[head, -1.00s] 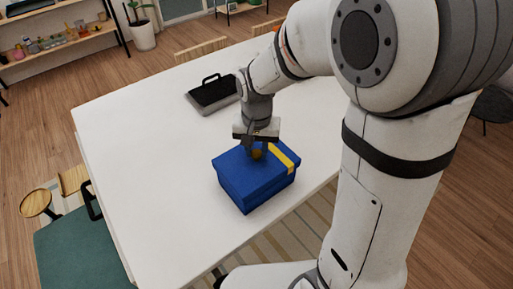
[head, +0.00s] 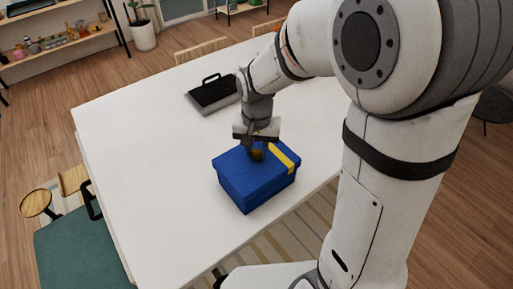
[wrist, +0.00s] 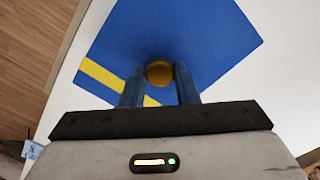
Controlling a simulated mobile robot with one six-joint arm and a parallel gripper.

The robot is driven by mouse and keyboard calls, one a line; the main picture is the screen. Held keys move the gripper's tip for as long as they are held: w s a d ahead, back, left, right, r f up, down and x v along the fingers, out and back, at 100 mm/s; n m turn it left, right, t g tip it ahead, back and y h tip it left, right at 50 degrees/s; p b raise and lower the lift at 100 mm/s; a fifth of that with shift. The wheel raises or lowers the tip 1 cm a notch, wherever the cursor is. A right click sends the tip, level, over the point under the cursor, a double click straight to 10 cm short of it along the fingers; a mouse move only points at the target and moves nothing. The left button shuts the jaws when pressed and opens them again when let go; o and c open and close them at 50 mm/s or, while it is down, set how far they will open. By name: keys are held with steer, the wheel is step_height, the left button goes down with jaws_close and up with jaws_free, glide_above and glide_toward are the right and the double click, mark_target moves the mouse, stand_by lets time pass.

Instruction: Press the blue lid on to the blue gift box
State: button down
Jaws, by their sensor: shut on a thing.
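The blue gift box (head: 247,198) stands on the white table near its front edge. The blue lid (head: 236,165), with a yellow ribbon stripe and a round gold knob (head: 257,155), sits on top of the box. In the head view I cannot tell whether it is fully seated. In the wrist view the lid (wrist: 205,35) fills the upper middle, with the knob (wrist: 159,72) between the fingertips. My gripper (head: 257,150) points down from above and is shut on the knob. The fingers hide part of the stripe.
A black and grey tray with a handle (head: 212,95) lies farther back on the white table (head: 140,135). The table left of the box is clear. A teal seat (head: 85,245) and a round wooden stool (head: 36,202) stand at the left.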

mark_target(257, 160)
steer(key=shift+f+b, duration=0.95)
steer(key=shift+f, duration=0.25)
